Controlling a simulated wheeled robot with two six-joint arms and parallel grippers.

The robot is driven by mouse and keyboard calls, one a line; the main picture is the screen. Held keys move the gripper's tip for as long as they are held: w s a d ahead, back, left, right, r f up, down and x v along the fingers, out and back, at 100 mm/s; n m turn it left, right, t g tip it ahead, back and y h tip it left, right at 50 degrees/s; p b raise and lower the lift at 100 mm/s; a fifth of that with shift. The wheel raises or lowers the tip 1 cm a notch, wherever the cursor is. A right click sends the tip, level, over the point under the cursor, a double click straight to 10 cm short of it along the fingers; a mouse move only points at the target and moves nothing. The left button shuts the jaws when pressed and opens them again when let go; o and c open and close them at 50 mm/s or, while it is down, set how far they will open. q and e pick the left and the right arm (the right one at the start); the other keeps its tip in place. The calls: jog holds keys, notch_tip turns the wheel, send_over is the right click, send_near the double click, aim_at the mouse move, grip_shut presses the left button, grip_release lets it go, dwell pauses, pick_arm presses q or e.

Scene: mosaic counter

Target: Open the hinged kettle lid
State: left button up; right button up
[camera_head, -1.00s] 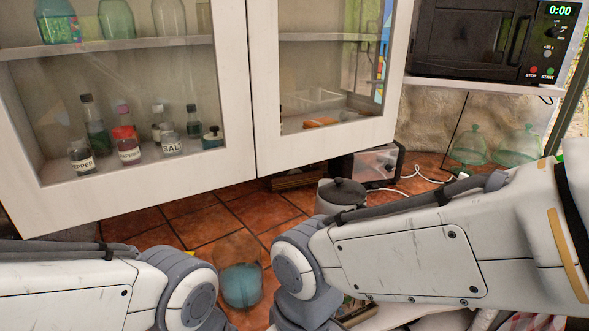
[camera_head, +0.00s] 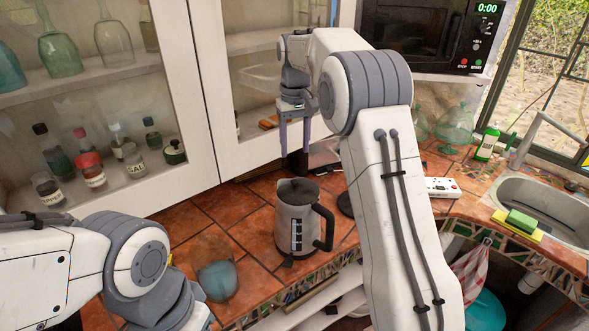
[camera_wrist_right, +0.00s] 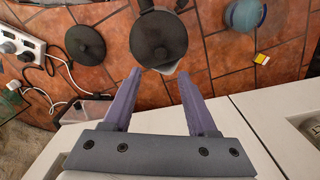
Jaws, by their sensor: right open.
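The kettle (camera_head: 291,228) stands upright on the tiled counter, with a grey body and a black handle on its right. Its dark round lid (camera_head: 297,190) with a small knob lies flat on top and looks closed. In the right wrist view the lid (camera_wrist_right: 160,42) shows from above. My right gripper (camera_head: 295,150) is open and empty, above and behind the kettle with its fingers pointing down. In the right wrist view its fingertips (camera_wrist_right: 160,74) lie just short of the lid's near edge, apart from it in the picture. My left gripper is hidden; only its arm shows.
A blue glass (camera_head: 217,281) stands left of the kettle. A dark round disc (camera_wrist_right: 86,44) and a white power strip (camera_wrist_right: 22,44) lie on the other side. Glass cabinet doors (camera_head: 208,90) hang close behind my right gripper. A sink (camera_head: 555,213) is far right.

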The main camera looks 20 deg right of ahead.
aim_at(294, 181)
notch_tip(294, 181, down, 10)
jog(key=shift+a+r+p, duration=0.1)
jog(key=shift+r+p, duration=0.1)
jog(key=shift+p, duration=0.8)
grip_shut()
dwell(0.7)
